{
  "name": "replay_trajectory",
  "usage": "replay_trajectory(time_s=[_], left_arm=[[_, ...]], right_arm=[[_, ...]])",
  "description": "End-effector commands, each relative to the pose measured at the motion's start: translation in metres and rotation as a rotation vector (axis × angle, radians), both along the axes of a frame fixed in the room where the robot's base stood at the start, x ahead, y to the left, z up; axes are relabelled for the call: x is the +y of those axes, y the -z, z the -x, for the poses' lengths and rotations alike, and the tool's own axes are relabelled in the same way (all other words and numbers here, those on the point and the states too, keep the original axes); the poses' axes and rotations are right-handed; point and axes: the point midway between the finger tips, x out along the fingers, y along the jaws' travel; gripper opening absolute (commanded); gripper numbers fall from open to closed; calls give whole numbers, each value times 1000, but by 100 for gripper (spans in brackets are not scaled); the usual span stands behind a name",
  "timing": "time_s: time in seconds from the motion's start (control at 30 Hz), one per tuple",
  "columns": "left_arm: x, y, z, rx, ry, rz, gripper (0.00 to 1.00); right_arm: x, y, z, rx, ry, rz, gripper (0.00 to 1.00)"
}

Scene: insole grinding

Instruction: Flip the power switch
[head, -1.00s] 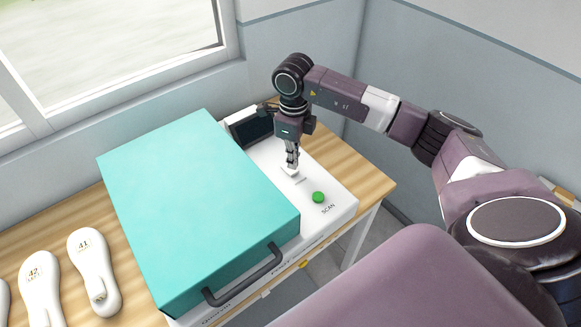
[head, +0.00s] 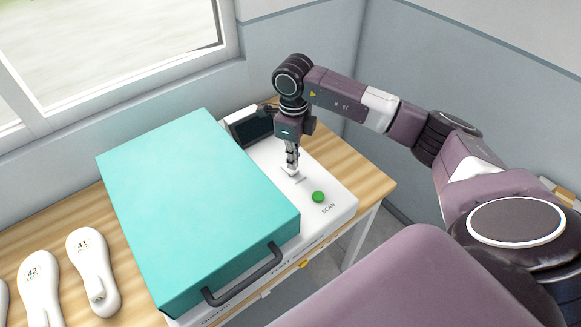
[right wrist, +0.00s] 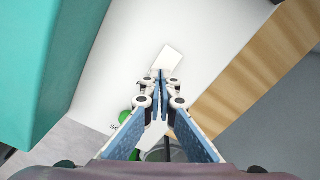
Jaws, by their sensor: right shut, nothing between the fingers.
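The power switch (right wrist: 168,58) is a small white rocker on the white top panel of the machine (head: 335,205). In the right wrist view it lies just beyond my fingertips. My right gripper (head: 291,170) is shut and empty, pointing down at the switch. It also shows in the right wrist view (right wrist: 160,73), with its fingertips together at the near edge of the switch. I cannot tell whether they touch it. In the head view the gripper partly hides the switch. My left gripper is not in view.
The machine has a large teal lid (head: 195,205) with a dark handle (head: 245,277), a green SCAN button (head: 318,197) and a dark screen (head: 250,128). White insoles (head: 93,270) lie at the left on the wooden table (head: 365,180). A wall and window stand behind.

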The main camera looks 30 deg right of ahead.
Motion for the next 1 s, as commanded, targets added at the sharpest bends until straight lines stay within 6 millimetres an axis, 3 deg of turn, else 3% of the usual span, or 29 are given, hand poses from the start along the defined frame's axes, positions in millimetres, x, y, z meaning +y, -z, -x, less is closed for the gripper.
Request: replay_trajectory(time_s=[1.0], left_arm=[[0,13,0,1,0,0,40]], right_arm=[[0,16,0,1,1,1,0]])
